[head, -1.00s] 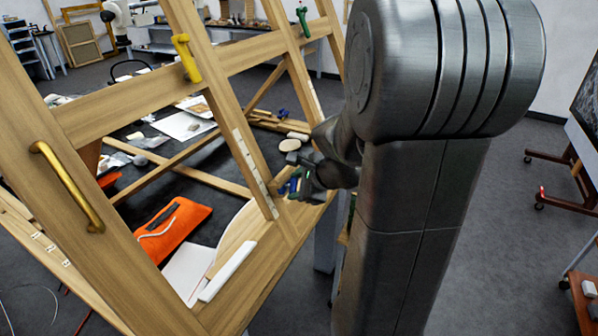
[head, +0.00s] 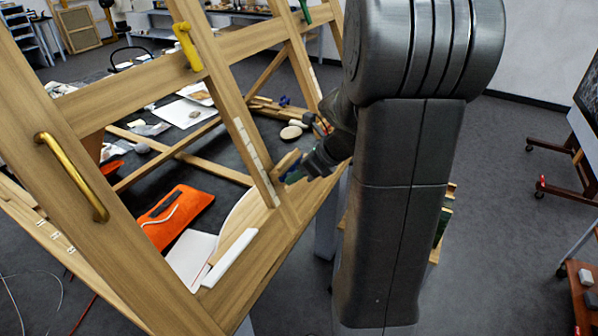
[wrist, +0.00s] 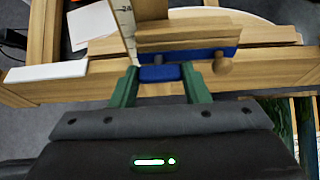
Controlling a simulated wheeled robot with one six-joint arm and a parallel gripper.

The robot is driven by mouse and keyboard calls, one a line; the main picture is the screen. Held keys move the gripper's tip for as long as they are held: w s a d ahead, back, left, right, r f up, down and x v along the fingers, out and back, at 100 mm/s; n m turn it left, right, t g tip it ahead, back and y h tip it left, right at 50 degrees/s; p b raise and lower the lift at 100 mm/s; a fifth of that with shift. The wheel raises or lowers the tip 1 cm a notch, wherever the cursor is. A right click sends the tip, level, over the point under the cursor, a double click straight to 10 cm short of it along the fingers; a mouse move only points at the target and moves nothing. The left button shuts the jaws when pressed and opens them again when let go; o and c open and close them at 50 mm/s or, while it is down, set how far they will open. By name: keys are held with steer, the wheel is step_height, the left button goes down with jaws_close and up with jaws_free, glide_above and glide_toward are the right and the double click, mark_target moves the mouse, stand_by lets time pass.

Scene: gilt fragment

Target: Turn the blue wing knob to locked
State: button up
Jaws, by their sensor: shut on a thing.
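The blue wing knob (wrist: 160,73) is on the wooden frame's lower rail, beside a white marked strip (wrist: 126,25). In the wrist view my gripper (wrist: 161,74) has its green fingers on either side of the blue wing, shut on it. A longer blue bar (wrist: 195,54) lies just beyond, across the picture, along a wooden piece (wrist: 190,36). In the head view my gripper (head: 292,176) is at the rail, and the knob is mostly hidden by it. I cannot read any locked mark.
The wooden frame (head: 130,100) fills the left side, with a brass handle (head: 72,178) and a yellow knob (head: 187,46). A round wooden peg (wrist: 222,66) stands right of my fingers. An orange pouch (head: 176,215) and a white bar (head: 229,258) lie lower left.

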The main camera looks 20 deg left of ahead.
stand_by(0.5)
steer(key=o, duration=1)
steer(key=b+v, duration=0.1)
steer(key=v, duration=1.2)
steer(key=shift+d+r+b, duration=0.25)
steer(key=shift+r+b, duration=0.05)
steer(key=shift+b, duration=0.05)
steer(key=p+x, duration=0.1)
steer(key=x, duration=1.3)
steer(key=shift+p, duration=0.35)
